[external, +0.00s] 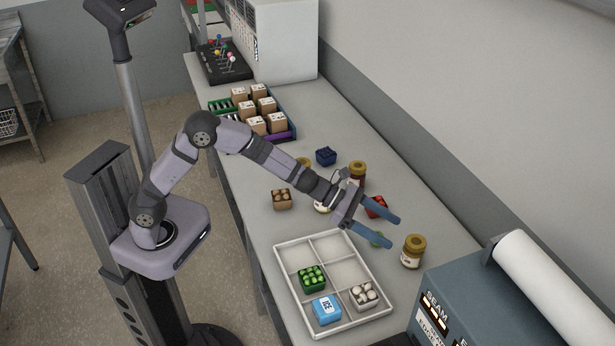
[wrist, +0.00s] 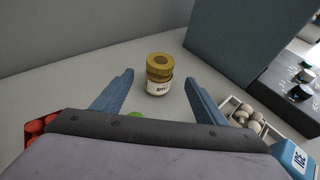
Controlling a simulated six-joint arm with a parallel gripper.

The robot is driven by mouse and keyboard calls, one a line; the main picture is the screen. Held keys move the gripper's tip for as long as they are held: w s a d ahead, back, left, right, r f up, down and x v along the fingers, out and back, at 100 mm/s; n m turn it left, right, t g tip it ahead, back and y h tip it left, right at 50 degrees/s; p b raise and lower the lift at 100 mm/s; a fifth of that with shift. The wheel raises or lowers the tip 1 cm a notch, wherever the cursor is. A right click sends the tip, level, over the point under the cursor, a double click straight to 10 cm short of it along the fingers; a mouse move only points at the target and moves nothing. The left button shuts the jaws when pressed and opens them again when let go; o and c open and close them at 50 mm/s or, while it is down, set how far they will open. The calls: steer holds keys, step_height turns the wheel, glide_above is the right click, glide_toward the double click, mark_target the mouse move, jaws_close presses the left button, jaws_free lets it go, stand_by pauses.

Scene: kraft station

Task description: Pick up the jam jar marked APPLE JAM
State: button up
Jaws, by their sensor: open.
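A jam jar with a gold lid and a pale label (external: 412,252) stands upright on the counter, right of the white divided tray. In the wrist view the same jar (wrist: 159,75) stands ahead between my fingers; its label is partly readable and seems to begin "APPL". My gripper (external: 394,231) is open and empty, with its blue fingers pointing toward the jar and short of it. The fingers also frame the jar in the wrist view (wrist: 160,88). Another gold-lidded jar with dark red contents (external: 357,173) stands behind my wrist. Other jars are partly hidden by my arm.
The white tray (external: 283,262) holds a green carton, a blue ICE box and a carton of white round items. A red carton (external: 376,206) and a green round item (external: 377,240) sit near my fingers. A blue-grey machine (external: 475,305) stands close right of the jar.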

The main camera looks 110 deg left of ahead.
mark_target(411, 240)
steer(key=shift+p+x, duration=0.45)
steer(key=shift+x, duration=0.65)
steer(key=shift+w+r+p, duration=0.1)
steer(key=shift+w+p, duration=0.5)
steer(key=shift+w, duration=0.05)
steer(key=p+x, duration=0.1)
steer(key=x, duration=0.1)
steer(key=shift+w+a+p, duration=0.1)
steer(key=shift+w+p, duration=0.2)
steer(key=shift+w+f, duration=0.35)
steer(key=shift+w, duration=0.25)
steer(key=shift+c, duration=0.2)
steer(key=shift+r, duration=0.1)
steer(key=c, duration=1.4)
steer(key=shift+r, duration=0.1)
